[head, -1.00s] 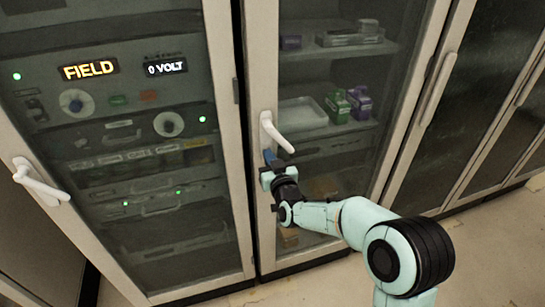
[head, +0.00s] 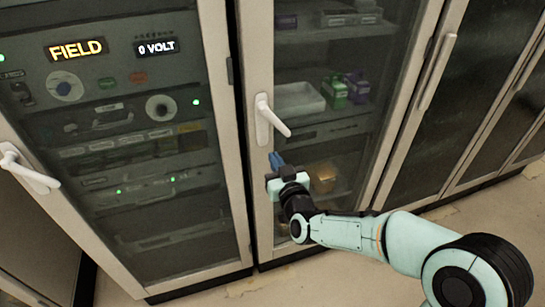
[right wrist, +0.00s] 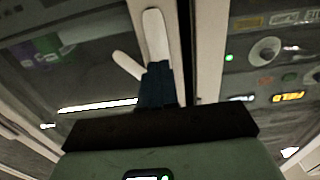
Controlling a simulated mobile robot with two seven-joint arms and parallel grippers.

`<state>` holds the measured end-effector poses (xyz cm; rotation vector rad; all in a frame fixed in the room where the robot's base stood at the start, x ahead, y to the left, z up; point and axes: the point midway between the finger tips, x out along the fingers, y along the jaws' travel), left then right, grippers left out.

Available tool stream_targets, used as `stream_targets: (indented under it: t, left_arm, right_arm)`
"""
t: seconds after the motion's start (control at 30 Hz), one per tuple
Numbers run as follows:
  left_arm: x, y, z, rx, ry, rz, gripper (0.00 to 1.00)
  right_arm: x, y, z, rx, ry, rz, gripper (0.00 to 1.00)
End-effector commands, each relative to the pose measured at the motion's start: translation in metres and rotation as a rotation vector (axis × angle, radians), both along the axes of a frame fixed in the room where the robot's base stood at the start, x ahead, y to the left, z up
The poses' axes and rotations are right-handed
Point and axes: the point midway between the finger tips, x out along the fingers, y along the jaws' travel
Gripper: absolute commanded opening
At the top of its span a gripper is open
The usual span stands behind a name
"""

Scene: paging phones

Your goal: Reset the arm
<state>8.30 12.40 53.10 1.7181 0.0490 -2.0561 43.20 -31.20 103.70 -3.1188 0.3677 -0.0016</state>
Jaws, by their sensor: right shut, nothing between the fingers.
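My right gripper (head: 275,160) is in front of the glass-doored cabinet, just below its white door handle (head: 270,119). The blue fingers are shut and empty. In the right wrist view, the gripper's fingers (right wrist: 157,88) overlap the lower part of the white handle (right wrist: 155,38); I cannot tell from this whether they touch it. My right arm reaches in from the lower right of the head view. My left gripper is not in view.
The cabinet door (head: 258,60) is closed. Behind its glass are a white tray (head: 298,99), a green box (head: 335,91) and a purple box (head: 357,87). A rack cabinet with a lit FIELD display (head: 76,49) stands to the left. Bare floor (head: 450,225) shows at the lower right.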

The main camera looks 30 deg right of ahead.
Motion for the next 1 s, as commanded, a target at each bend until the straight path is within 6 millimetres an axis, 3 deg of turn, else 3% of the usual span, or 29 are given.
stream_targets:
  t: [0.63,0.77,0.87,1.0]
  left_arm:
    - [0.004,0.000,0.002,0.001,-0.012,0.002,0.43]
    - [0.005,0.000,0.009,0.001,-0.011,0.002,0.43]
    - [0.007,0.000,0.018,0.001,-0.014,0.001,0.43]
    - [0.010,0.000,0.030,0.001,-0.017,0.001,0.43]
  right_arm:
    - [-0.002,0.003,-0.006,0.003,0.017,0.005,0.00]
    - [0.004,0.017,-0.057,0.032,0.146,0.039,0.00]
    - [0.001,0.034,-0.123,0.082,0.314,0.078,0.00]
    - [-0.029,0.061,-0.225,0.180,0.587,0.124,0.00]
